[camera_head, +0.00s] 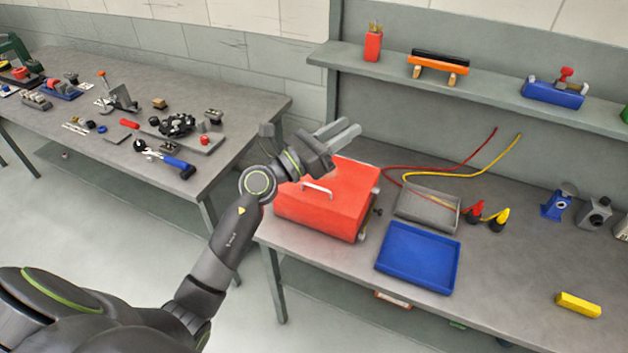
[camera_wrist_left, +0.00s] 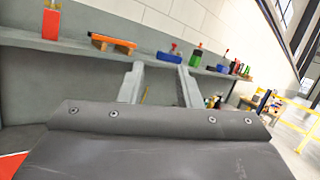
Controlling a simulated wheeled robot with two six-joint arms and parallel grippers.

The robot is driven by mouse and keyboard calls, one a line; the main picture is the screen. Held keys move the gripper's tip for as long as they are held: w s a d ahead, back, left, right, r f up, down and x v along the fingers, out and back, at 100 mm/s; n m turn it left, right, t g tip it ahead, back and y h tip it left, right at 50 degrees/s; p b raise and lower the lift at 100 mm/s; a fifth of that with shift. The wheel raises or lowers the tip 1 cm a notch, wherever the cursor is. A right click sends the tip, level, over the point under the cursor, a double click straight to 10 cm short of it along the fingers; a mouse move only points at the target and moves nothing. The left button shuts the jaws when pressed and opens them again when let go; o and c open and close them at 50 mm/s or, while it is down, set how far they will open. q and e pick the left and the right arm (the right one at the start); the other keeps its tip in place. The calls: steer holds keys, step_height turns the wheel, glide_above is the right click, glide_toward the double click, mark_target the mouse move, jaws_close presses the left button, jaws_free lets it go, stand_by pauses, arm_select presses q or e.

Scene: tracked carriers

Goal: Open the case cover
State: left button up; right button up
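The red case (camera_head: 345,205) sits at the left end of the workbench in the head view, with its cover down. A pale handle (camera_head: 317,190) stands on its top near the left side. My left gripper (camera_head: 345,131) is above the back of the case, apart from it, fingers pointing up and right. In the left wrist view its two fingers (camera_wrist_left: 160,84) stand apart with nothing between them, so it is open and empty. A red corner of the case (camera_wrist_left: 12,164) shows at lower left there. The arm hides the case's back left part. My right gripper is out of view.
A blue tray (camera_head: 417,257) and a grey tray (camera_head: 428,207) lie right of the case, with red and yellow cables (camera_head: 455,170) behind. A shelf (camera_head: 480,84) runs above the bench.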

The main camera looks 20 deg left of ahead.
arm_select(q)
steer(key=w+d+f+m+g, duration=0.3)
steer(key=m+g, duration=0.2)
steer(key=m, duration=0.1)
steer(key=m+g+y+b, duration=0.9)
steer(key=y+b, duration=0.4)
steer(key=b, duration=0.5)
glide_above(314, 196)
steer(key=shift+n+g, duration=0.6)
steer(key=f, duration=1.9)
steer(key=shift+s+f, duration=0.3)
steer(key=shift+w+f+p, duration=0.2)
steer(key=shift+f+p, duration=0.35)
steer(key=shift+f, duration=0.15)
steer(key=shift+w+f, duration=0.1)
steer(key=shift+f, duration=0.6)
jaws_close()
